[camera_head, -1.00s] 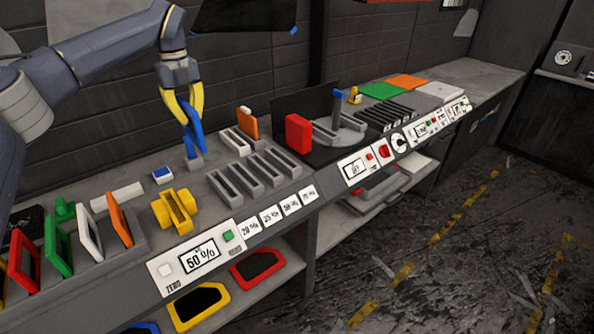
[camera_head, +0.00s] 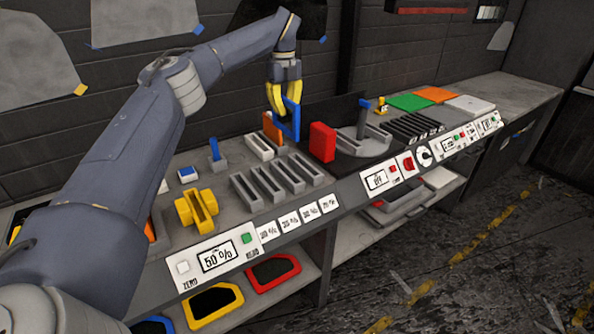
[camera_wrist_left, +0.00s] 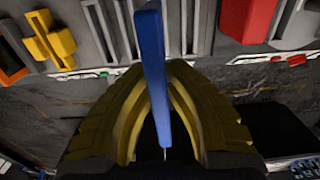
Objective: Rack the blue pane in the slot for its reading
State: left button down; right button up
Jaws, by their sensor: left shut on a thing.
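The blue pane (camera_head: 293,124) is held upright in my left gripper (camera_head: 285,98), whose yellow fingers are shut on it. In the left wrist view the blue pane (camera_wrist_left: 153,70) shows edge-on between the fingers. It hangs above the back of the bench, in front of an orange pane (camera_head: 270,127) and behind the row of grey slots (camera_head: 270,178). The meter display (camera_head: 217,258) on the front panel reads 50 %. The slot labels (camera_head: 290,219) carry percentages, too small to read surely. My right gripper is not in view.
A yellow holder (camera_head: 196,208) stands left of the slots, with a small blue post (camera_head: 214,149) on a grey base behind it. A red block (camera_head: 322,142) stands close to the right of the pane. White slotted pieces (camera_head: 259,147) lie behind the grey slots.

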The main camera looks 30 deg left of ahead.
pick_arm(q)
notch_tip(320, 180, down, 19)
jog(key=shift+r, duration=0.1)
dwell(0.7)
jog(key=c, duration=1.5)
grip_release()
